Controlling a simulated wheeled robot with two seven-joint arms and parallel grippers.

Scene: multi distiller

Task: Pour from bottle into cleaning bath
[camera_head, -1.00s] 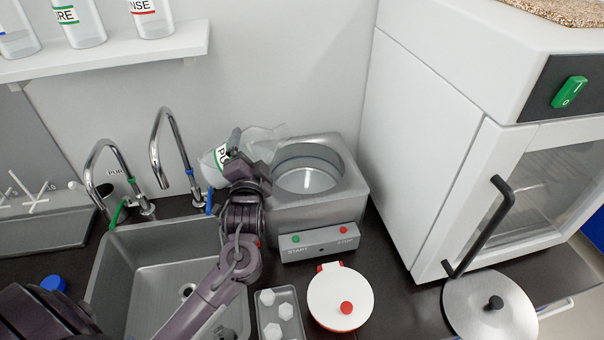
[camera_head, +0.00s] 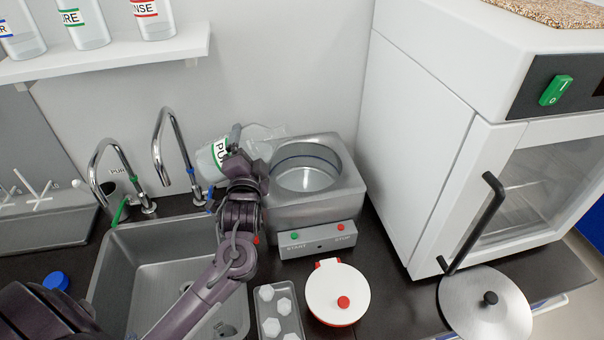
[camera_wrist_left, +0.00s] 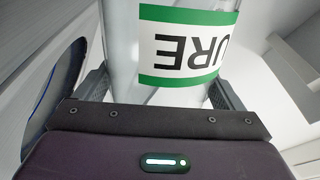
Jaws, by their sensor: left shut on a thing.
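The bottle (camera_head: 211,153), clear with a green-edged white label, is held tilted, lying nearly on its side, with its neck toward the cleaning bath. My left gripper (camera_head: 238,150) is shut on it. In the left wrist view the bottle (camera_wrist_left: 185,45) sits between the two fingers of the gripper (camera_wrist_left: 163,90). The cleaning bath (camera_head: 345,190) is a grey metal box with a round open basin and a front panel with START and STOP buttons. The bottle's mouth end is near the bath's back left rim; I cannot tell whether liquid flows. My right gripper is not in view.
A sink (camera_head: 135,260) with two taps lies left of the bath. A red-and-white round container (camera_head: 325,285), a tray of white pieces (camera_head: 292,305) and a metal lid (camera_head: 470,310) lie in front. A white cabinet (camera_head: 440,120) stands right. More bottles (camera_head: 88,28) stand on the shelf.

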